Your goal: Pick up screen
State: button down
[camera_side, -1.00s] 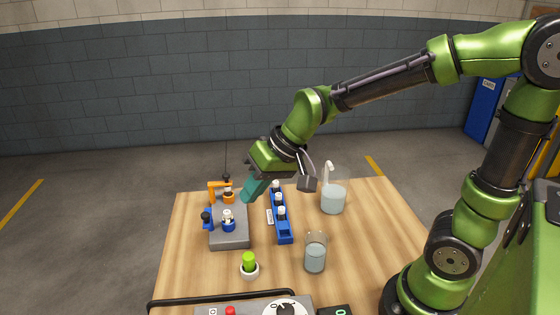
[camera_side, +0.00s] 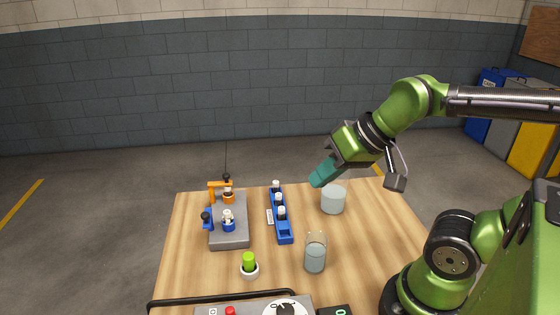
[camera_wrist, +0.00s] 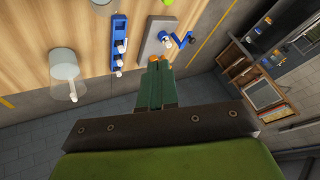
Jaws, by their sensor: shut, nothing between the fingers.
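I cannot clearly make out a separate screen in either view. A small dark box with a green mark (camera_side: 336,311), cut off at the bottom edge of the side view, may be a display. My gripper (camera_side: 318,181) is shut and empty, tilted down to the left above and near the top of a beaker of pale liquid (camera_side: 333,202). In the wrist view my gripper's teal fingers (camera_wrist: 156,65) are together with nothing between them. The beaker also shows in the wrist view (camera_wrist: 66,75), left of the fingers.
A grey block (camera_side: 230,238) with orange and blue clamps stands at the left of the wooden table (camera_side: 375,230). Beside it is a blue rack (camera_side: 285,237) with white-capped bottles. A glass (camera_side: 315,258), a green item in a white cup (camera_side: 249,262) and a control panel (camera_side: 255,308) stand nearer.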

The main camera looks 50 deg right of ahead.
jog(key=c, duration=1.8)
grip_release()
jog(key=o, duration=0.5)
jog(key=shift+o, duration=0.2)
jog(key=g+h, duration=0.2)
jog(key=g, duration=0.5)
send_over(227, 212)
jog(key=f, duration=0.2)
notch_tip(227, 212, down, 10)
jog(key=shift+a+f, duration=0.15)
jog(key=shift+f, duration=3)
